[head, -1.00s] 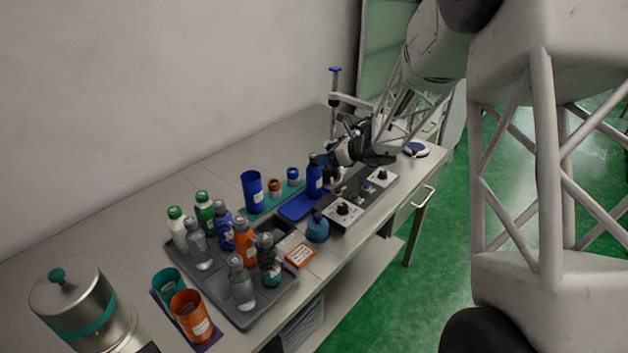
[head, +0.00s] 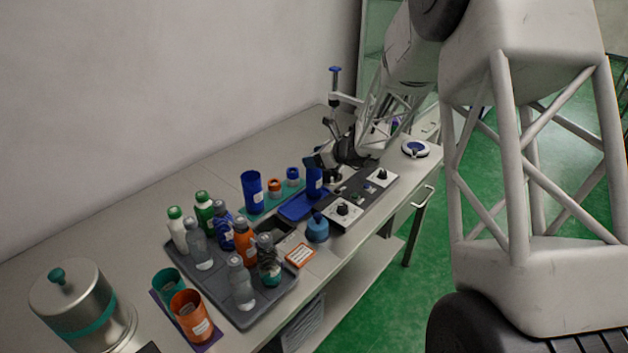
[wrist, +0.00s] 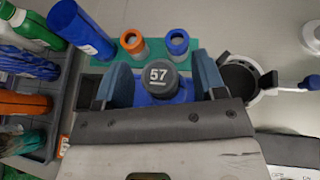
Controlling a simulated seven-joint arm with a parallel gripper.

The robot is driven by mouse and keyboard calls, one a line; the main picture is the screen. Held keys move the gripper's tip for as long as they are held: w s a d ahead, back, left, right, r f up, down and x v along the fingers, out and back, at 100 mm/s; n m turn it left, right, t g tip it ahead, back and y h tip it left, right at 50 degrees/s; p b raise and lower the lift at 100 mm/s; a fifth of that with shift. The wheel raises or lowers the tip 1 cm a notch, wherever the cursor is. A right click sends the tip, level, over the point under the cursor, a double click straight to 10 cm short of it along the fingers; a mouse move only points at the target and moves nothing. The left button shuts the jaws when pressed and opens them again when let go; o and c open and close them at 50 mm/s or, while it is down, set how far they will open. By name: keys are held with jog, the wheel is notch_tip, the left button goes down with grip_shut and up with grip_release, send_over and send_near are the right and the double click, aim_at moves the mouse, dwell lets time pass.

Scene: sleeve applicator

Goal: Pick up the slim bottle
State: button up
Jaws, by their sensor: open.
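A slim blue bottle (head: 314,183) stands upright on the blue pad on the bench. In the wrist view its dark grey cap (wrist: 158,78), marked 57, lies between the two blue-grey fingers. My gripper (wrist: 162,72) is open, with a finger on each side of the cap and gaps beside it. In the head view my gripper (head: 322,160) is at the bottle's top and hides the cap. The lower body is hidden in the wrist view.
A grey tray (head: 217,310) of several bottles stands at the left. A blue cup (head: 251,190) and orange (head: 275,187) and blue (head: 292,176) rings are behind.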

jog(key=shift+x, duration=1.1)
jog(key=shift+r, duration=0.1)
grip_shut()
